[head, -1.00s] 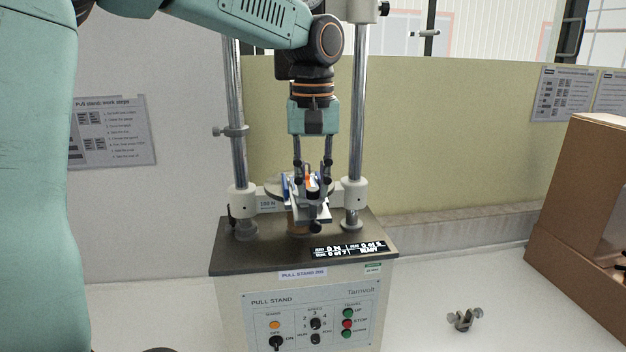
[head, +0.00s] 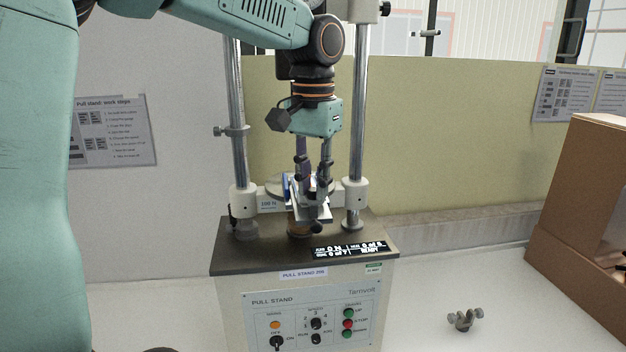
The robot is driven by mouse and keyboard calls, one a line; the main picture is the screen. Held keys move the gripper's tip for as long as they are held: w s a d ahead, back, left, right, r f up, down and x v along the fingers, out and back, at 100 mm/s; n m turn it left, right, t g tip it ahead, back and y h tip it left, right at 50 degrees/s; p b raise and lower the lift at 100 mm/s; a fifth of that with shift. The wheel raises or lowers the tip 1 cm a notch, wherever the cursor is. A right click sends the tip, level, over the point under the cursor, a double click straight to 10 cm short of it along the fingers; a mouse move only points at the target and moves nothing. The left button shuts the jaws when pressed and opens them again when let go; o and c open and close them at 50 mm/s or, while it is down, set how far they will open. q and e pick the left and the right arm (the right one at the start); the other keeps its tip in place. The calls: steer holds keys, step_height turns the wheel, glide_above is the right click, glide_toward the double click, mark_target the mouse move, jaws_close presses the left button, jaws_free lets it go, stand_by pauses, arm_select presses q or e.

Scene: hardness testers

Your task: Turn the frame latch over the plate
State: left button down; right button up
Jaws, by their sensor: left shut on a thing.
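My left gripper (head: 313,188) points straight down over the middle of the pull stand (head: 228,262), between its two upright posts. Its fingers are closed on a small part that they mostly hide, which I take to be the frame latch. A pale tilted plate (head: 314,214) shows just below the fingertips, with a bit of blue at its left edge. I cannot tell how far the latch lies over the plate. My right gripper is not in view.
The steel posts (head: 236,120) and (head: 357,130) stand close on both sides of my gripper. A dark readout (head: 348,250) lies in front. A small metal clamp (head: 464,319) lies on the white table, with a brown box (head: 575,215) at the right.

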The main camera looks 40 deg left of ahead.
mark_target(314, 189)
arm_select(q)
steer(key=shift+f, duration=0.1)
stand_by(0.3)
steer(key=c, duration=1.5)
jaws_free()
steer(key=shift+c, duration=0.2)
steer(key=o, duration=0.4)
steer(key=shift+w, duration=0.15)
steer(key=shift+r, duration=0.35)
step_height(314, 189, up, 11)
steer(key=shift+r, duration=0.2)
